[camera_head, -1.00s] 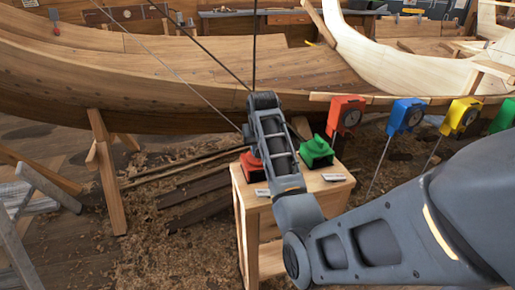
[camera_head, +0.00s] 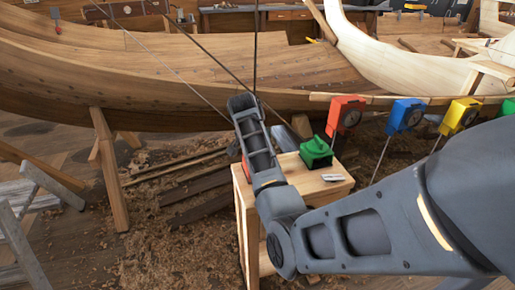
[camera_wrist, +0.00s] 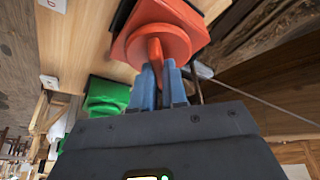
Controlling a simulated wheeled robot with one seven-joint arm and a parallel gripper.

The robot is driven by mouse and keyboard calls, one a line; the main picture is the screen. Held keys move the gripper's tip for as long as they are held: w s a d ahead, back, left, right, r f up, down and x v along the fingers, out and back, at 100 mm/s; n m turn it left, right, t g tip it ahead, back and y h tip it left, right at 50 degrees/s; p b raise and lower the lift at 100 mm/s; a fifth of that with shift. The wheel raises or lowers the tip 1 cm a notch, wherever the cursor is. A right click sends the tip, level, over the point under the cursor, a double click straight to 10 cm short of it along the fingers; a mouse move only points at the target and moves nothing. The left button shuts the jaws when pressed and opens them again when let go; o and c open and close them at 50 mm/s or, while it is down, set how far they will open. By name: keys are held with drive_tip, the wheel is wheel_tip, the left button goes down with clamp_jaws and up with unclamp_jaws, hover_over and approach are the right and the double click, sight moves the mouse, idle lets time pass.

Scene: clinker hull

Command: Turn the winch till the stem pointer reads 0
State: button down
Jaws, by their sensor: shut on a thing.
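The red winch (camera_wrist: 160,30) fills the top middle of the wrist view, with a round drum and an upright handle (camera_wrist: 155,52). The fingers of my gripper (camera_wrist: 162,82) are shut on this handle. In the head view the red winch is almost fully hidden behind my arm, and my fingers are hidden too. A green winch (camera_head: 316,152) stands to its right on the same wooden stand (camera_head: 318,183); it also shows in the wrist view (camera_wrist: 105,97). I cannot make out a stem pointer or its reading.
Red (camera_head: 345,114), blue (camera_head: 405,114) and yellow (camera_head: 461,115) boxes with round dials hang along a plank at the right. The wooden hull (camera_head: 190,80) lies behind the stand. Trestle legs (camera_head: 108,170) stand at the left. Shavings cover the floor.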

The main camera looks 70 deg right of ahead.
drive_tip(key=shift+m+g, duration=0.3)
drive_tip(key=shift+m, duration=0.7)
drive_tip(key=c, duration=1.2)
unclamp_jaws()
drive_tip(key=shift+o, duration=0.2)
drive_tip(key=b+v, duration=0.1)
drive_tip(key=v, duration=0.6)
drive_tip(key=shift+r, duration=0.4)
drive_tip(key=shift+w+a, duration=0.1)
drive_tip(key=shift+a, duration=0.05)
